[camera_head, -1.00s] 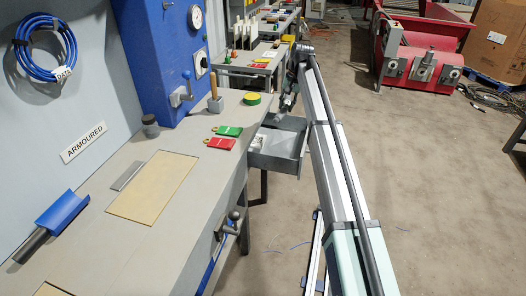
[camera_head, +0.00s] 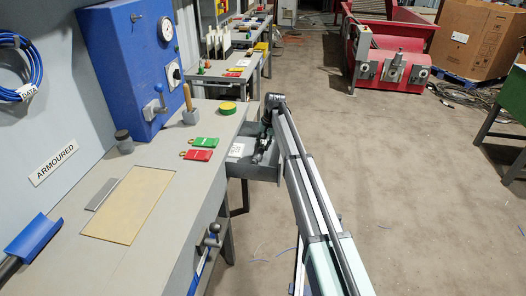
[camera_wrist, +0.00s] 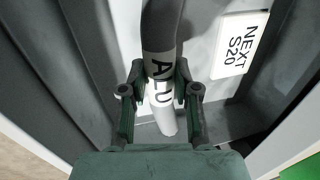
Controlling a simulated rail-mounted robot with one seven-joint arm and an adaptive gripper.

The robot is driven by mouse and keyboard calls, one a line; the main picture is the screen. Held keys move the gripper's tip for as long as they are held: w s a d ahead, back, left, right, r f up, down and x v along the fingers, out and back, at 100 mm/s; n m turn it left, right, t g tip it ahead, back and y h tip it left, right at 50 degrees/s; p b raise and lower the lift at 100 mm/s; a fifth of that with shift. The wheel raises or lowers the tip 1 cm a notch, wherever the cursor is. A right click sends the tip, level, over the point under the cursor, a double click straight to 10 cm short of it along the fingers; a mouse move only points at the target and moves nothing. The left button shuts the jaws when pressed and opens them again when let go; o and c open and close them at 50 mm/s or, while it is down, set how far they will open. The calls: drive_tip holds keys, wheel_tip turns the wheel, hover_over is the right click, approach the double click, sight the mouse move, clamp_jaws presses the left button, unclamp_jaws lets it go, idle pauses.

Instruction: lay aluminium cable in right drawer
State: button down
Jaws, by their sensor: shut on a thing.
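The aluminium cable (camera_wrist: 158,30) is a thick dark piece with a pale band lettered "ALU" and a light lower end. My gripper (camera_wrist: 160,88) is shut on it around the lettered band. The cable and gripper are over or inside the open grey drawer (camera_head: 262,172); I cannot tell whether the cable touches its floor. In the head view my gripper (camera_head: 262,150) is small and dark at the drawer, and the cable cannot be made out. A white card reading "NEXT S20" (camera_wrist: 240,45) lies in the drawer beside the cable.
The bench (camera_head: 150,240) stands left of the drawer. Red (camera_head: 198,155) and green (camera_head: 205,142) tags and a green-yellow roll (camera_head: 228,108) lie on it near the drawer. The drawer walls (camera_wrist: 85,60) rise close around my gripper. Floor to the right is open.

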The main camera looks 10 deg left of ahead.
drive_tip(key=shift+d+x, duration=0.2)
drive_tip(key=shift+x, duration=0.65)
drive_tip(key=shift+d+x, duration=0.15)
drive_tip(key=shift+x, duration=0.7)
drive_tip(key=shift+f, duration=0.15)
drive_tip(key=c, duration=0.8)
unclamp_jaws()
drive_tip(key=shift+c, duration=0.2)
drive_tip(key=v, duration=1.2)
drive_tip(key=shift+d, duration=0.1)
